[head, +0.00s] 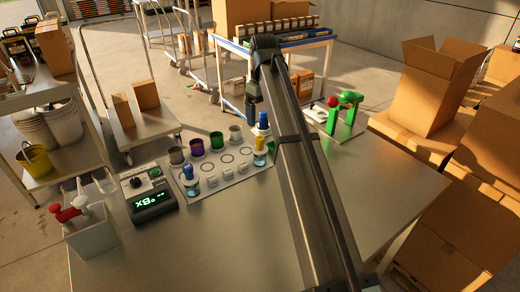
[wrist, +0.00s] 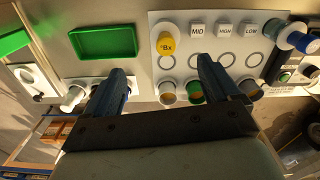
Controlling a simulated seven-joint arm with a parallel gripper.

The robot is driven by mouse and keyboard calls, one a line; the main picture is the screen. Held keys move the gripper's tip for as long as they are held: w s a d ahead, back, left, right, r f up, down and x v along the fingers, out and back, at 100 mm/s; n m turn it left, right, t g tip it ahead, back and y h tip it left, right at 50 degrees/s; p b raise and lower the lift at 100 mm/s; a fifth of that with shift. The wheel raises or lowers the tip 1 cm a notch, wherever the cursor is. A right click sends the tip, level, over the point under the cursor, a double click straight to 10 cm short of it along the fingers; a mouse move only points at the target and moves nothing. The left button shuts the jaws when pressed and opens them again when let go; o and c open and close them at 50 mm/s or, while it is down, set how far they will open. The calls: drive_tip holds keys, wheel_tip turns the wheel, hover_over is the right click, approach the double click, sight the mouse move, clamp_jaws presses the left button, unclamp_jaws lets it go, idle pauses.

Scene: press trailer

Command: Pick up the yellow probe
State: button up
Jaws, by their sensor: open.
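The yellow probe (head: 260,143) stands upright at the right end of the light panel (head: 240,170), with a clear bluish lower part. In the wrist view the yellow probe (wrist: 166,43) shows from above as a round yellow cap with dark marking, beyond the gap between my fingers. My gripper (wrist: 162,70) is open and empty, and the probe is apart from both fingers. In the head view my gripper (head: 252,108) is small and dark, partly hidden by my arm, behind the probe.
Another blue probe (head: 188,173) stands at the panel's left. Several coloured cups (head: 216,140) line its back. A digital meter (head: 147,193) and a bin (head: 90,231) stand farther left. A green tray (wrist: 103,42) lies beside the panel. Green stands (head: 342,112) are at right.

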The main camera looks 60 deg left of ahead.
sight(260, 147)
drive_tip(key=shift+s+a, duration=0.1)
drive_tip(key=shift+s, duration=0.25)
drive_tip(key=shift+f, duration=0.15)
wheel_tip(260, 147, down, 13)
drive_tip(key=shift+s+f, duration=0.1)
drive_tip(key=shift+f, duration=0.1)
idle(0.3)
drive_tip(key=c, duration=1.2)
drive_tip(key=shift+r, duration=0.2)
